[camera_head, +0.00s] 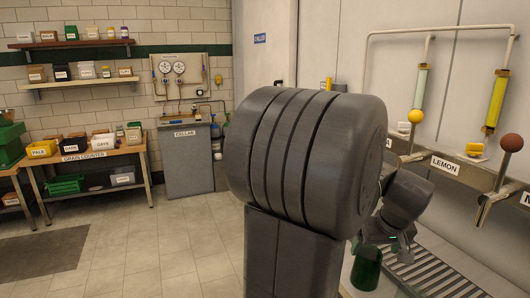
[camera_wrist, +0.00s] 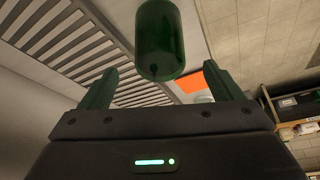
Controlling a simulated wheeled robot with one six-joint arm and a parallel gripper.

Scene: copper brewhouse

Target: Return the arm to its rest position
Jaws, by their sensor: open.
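My arm fills the middle of the head view, its big grey joint raised. My gripper (camera_wrist: 164,74) shows in the wrist view with its two green-tinted fingers spread wide and nothing between them. A dark green glass vessel (camera_wrist: 160,40) is just beyond the fingertips, with gaps on both sides. In the head view the green vessel (camera_head: 366,270) shows low down by the slatted drip tray (camera_head: 428,270), partly hidden by my arm.
Right of my arm is a wall with taps, one marked LEMON (camera_head: 445,164), above the drip tray. Open tiled floor (camera_head: 150,245) lies to the left. A grey CELLAR cabinet (camera_head: 188,165) and a grain counter (camera_head: 100,153) with bins stand further back.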

